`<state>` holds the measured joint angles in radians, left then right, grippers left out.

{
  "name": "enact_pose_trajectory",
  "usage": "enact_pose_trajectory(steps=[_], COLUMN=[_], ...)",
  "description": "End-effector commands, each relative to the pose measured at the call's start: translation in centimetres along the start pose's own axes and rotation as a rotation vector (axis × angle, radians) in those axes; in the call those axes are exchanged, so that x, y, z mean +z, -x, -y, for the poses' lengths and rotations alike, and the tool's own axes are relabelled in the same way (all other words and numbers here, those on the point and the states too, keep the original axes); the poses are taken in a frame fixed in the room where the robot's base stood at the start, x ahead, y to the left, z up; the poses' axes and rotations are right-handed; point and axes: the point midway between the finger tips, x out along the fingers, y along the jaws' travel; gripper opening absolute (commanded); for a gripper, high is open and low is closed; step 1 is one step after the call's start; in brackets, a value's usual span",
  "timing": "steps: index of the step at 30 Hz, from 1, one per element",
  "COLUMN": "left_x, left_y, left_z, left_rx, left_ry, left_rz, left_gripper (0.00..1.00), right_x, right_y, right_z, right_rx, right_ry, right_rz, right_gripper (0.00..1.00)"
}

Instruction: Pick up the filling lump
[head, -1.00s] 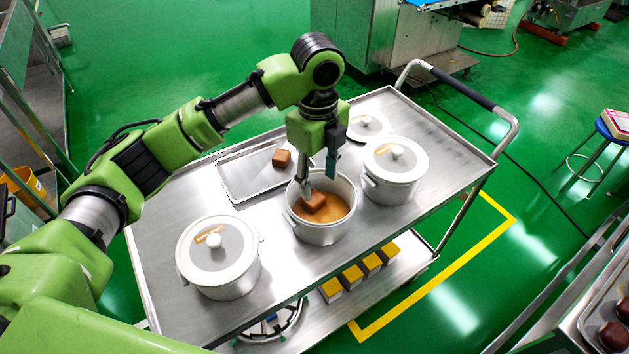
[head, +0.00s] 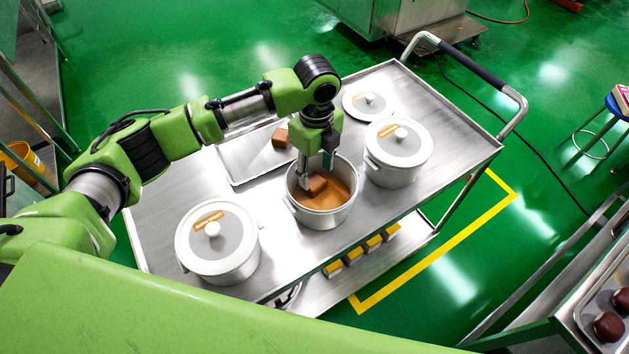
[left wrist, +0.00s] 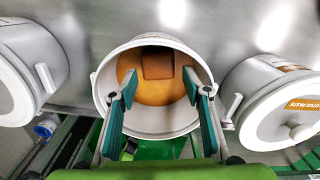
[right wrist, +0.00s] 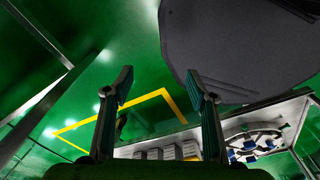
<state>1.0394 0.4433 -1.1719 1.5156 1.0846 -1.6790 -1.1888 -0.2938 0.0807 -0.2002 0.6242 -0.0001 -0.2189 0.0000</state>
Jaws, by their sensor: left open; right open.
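The filling lump (head: 317,184) is a brown block resting on the orange-brown filling inside an open white-grey pot (head: 321,219) in the middle of the cart. It also shows in the left wrist view (left wrist: 157,64), near the pot's far inner wall. My left gripper (head: 316,174) points down into the pot at the lump. In the left wrist view its open fingers (left wrist: 160,90) are spread wide, with the lump beyond the tips and nothing gripped. One finger overlaps the lump in the head view, so contact is unclear. My right gripper (right wrist: 160,85) is open and empty, away from the cart top.
Lidded pots stand left (head: 217,270) and right (head: 393,172) of the open pot. A loose lid (head: 368,103) lies behind. Another brown block (head: 280,138) sits on a shallow tray (head: 240,167). Yellow-topped boxes (head: 353,255) stand on the shelf below.

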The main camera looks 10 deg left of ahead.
Motion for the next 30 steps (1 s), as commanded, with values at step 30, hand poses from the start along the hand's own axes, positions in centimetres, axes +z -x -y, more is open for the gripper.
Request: enact_pose_trajectory(steps=[30], left_x=[0.3], left_y=[-3.7], left_z=[-0.2], left_rx=[0.000], left_ry=[-0.001], left_rz=[0.001], left_gripper=[0.13], right_x=[0.8], right_y=[1.4], right_z=[0.1], right_rx=[-0.001], right_ry=[0.000], right_rz=[0.014], right_gripper=[0.52])
